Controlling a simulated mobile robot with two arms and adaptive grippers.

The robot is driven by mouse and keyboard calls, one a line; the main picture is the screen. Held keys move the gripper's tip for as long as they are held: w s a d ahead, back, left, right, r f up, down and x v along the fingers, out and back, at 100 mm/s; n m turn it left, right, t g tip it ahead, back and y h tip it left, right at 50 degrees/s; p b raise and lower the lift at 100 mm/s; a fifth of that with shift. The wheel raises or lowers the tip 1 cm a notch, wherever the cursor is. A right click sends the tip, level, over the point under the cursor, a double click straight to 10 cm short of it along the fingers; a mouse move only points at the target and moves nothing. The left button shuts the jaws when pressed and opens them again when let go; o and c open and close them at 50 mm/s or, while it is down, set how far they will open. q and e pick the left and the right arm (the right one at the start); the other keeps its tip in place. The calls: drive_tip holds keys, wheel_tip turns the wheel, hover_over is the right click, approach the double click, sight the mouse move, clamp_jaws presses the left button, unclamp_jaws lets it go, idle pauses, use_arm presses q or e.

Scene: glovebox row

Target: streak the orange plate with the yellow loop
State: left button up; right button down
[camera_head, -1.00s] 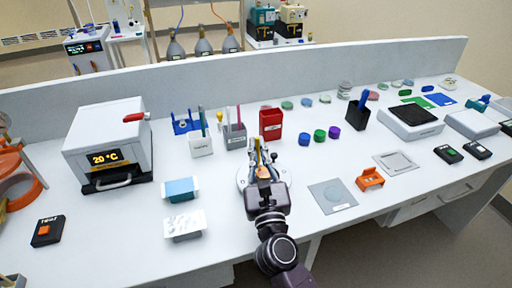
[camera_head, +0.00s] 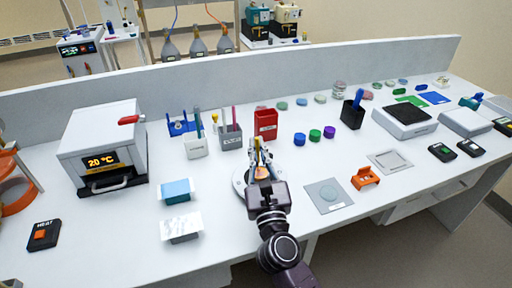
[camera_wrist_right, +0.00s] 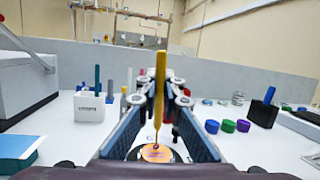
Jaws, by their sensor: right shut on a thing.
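My right gripper (camera_head: 262,172) is shut on the yellow loop (camera_wrist_right: 160,90), which stands upright between the fingers in the right wrist view. The loop's lower tip meets or hovers just over the orange plate (camera_wrist_right: 156,153); I cannot tell whether it touches. In the head view the orange plate (camera_head: 262,172) is mostly hidden by my gripper. The plate lies on a round pale base (camera_head: 239,178) on the bench. My left gripper is not in view.
A white holder (camera_head: 196,149) and a grey holder (camera_head: 231,137) with sticks stand behind on the left, beside a red box (camera_head: 265,124). A heater (camera_head: 106,148) stands further left. Green and purple caps (camera_head: 315,135) and a grey mat (camera_head: 328,196) lie to the right.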

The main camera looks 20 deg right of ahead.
drive_tip(key=shift+d, duration=0.8)
idle(0.6)
drive_tip(key=shift+p, duration=0.35)
wheel_tip(320, 180, up, 6)
drive_tip(key=p, duration=0.6)
drive_tip(key=shift+f, duration=0.1)
idle(0.5)
drive_tip(key=s+f+n+y, duration=0.1)
drive_tip(key=s+f, duration=0.2)
drive_tip(key=s, duration=0.7)
drive_tip(key=s+f+y+b, duration=0.1)
drive_tip(key=s+f, duration=0.3)
drive_tip(key=s, duration=0.7)
drive_tip(key=shift+f+n+y+b, duration=0.15)
drive_tip(key=shift+n+y+b, duration=0.2)
drive_tip(key=shift+y, duration=0.25)
